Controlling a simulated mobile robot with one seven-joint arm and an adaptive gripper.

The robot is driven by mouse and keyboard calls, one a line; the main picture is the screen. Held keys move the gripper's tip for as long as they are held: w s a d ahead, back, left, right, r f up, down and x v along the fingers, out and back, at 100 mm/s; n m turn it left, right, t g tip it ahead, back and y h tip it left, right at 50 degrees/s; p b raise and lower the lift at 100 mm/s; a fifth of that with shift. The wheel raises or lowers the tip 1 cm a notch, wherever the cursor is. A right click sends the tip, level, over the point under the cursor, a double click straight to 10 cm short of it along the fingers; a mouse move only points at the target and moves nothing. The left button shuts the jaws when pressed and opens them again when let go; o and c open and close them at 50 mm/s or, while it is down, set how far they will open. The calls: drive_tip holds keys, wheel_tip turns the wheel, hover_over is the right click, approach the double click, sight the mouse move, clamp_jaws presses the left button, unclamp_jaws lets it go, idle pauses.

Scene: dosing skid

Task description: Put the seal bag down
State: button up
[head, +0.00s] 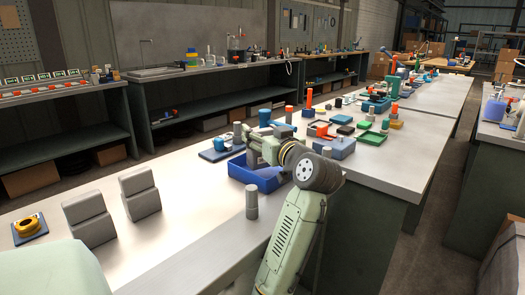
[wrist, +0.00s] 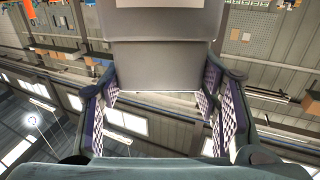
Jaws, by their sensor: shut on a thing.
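In the wrist view my gripper (wrist: 160,88) has its two dark, lattice-padded fingers on either side of a grey, panelled thing, taken to be the seal bag (wrist: 160,66). It fills the gap between the fingertips, with a paler patch at the top edge. In the head view my arm reaches over the bench by the blue tray, and the fingers and held bag cannot be made out there. Two similar grey stepped blocks, a near one (head: 90,219) and a far one (head: 140,194), stand upright on the bench to the left.
The blue tray (head: 267,182) lies beneath my arm's end. A grey cylinder (head: 252,200) stands near the bench's front edge. A yellow ring on a dark pad (head: 28,226) lies far left. Small parts crowd the bench at right. Bare bench top (head: 190,205) shows between.

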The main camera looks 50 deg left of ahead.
drive_tip(key=shift+f+b, duration=0.55)
drive_tip(key=shift+f, duration=0.85)
drive_tip(key=o, duration=1.5)
drive_tip(key=shift+r, duration=0.1)
drive_tip(key=shift+c, duration=0.2)
